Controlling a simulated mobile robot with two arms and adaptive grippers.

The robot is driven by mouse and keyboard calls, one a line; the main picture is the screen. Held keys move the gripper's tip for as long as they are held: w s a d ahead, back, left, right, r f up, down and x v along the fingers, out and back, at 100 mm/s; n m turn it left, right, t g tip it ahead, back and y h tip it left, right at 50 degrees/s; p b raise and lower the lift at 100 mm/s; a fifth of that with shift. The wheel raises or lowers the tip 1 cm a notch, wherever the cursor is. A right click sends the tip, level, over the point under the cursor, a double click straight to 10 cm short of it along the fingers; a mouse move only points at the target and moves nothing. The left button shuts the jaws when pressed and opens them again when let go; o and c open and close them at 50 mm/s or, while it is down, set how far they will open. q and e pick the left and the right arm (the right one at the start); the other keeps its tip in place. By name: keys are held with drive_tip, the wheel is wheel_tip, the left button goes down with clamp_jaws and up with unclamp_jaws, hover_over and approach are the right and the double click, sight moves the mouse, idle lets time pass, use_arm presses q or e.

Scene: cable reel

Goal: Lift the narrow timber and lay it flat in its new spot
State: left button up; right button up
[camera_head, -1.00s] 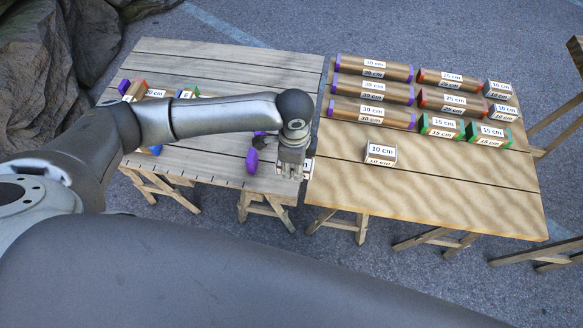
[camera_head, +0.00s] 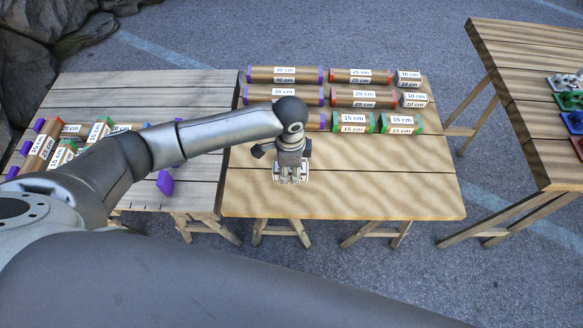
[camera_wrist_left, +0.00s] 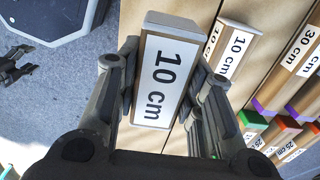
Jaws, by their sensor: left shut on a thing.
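My left gripper (camera_head: 290,174) is over the front left part of the right-hand timber table in the head view. In the left wrist view the gripper (camera_wrist_left: 164,78) is shut on a narrow timber block (camera_wrist_left: 163,85) with a white 10 cm label, its fingers on both long sides. In the head view the fingers largely hide this block. Another 10 cm block (camera_wrist_left: 236,44) lies beside it on the boards in the wrist view. I cannot tell whether the held block touches the table.
Rows of labelled timbers, such as a 30 cm one (camera_head: 285,75) and a 15 cm one (camera_head: 402,123), lie along the back of this table (camera_head: 390,190). Its front right is clear. A left table (camera_head: 120,95) holds more blocks. Another table (camera_head: 520,110) stands at right.

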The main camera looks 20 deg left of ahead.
use_arm(q)
drive_tip(key=b, duration=0.7)
hover_over(291, 193)
wheel_tip(291, 193, down, 7)
drive_tip(key=shift+s+r, duration=0.1)
drive_tip(key=shift+f+b, duration=0.4)
drive_tip(key=shift+f, duration=1.2)
drive_tip(key=shift+p, duration=0.55)
drive_tip(key=shift+f+b, duration=0.45)
drive_tip(key=shift+f, duration=0.5)
drive_tip(key=o, duration=1.1)
wheel_tip(291, 193, up, 12)
drive_tip(key=shift+r, duration=0.1)
